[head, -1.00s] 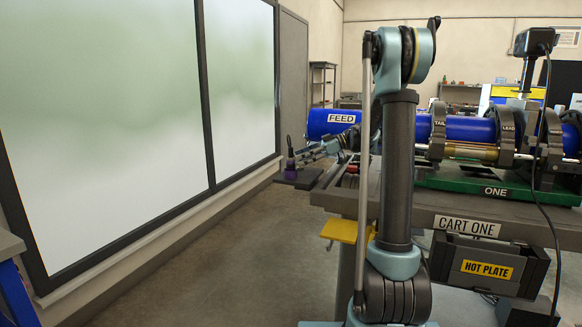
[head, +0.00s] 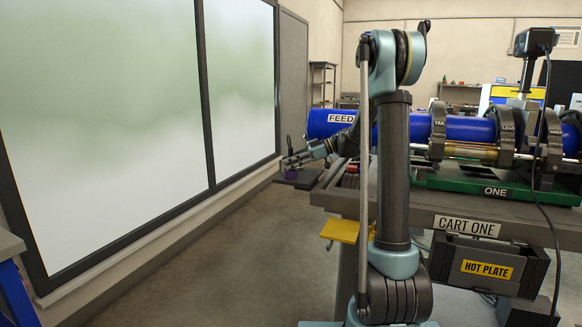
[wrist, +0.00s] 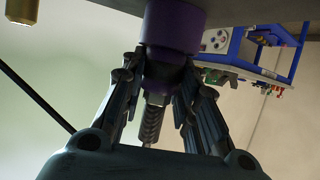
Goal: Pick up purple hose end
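My gripper (wrist: 160,72) has one finger on each side of the dark neck. The fingertips are very close to the neck; I cannot tell whether they press on it. In the head view my gripper (head: 286,160) reaches left past the cart's left end. A small patch of the purple hose end (head: 290,171) shows just below the fingers, over a dark shelf (head: 300,180). Most of it is hidden there.
The cart (head: 340,203) with a blue feed pipe (head: 325,122) and clamps stands to the right. A yellow plate (head: 341,231) juts from its side. A large window (head: 110,110) lines the left wall. The floor (head: 220,235) between them is clear. A brass cylinder (wrist: 22,10) shows at the wrist view's top left.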

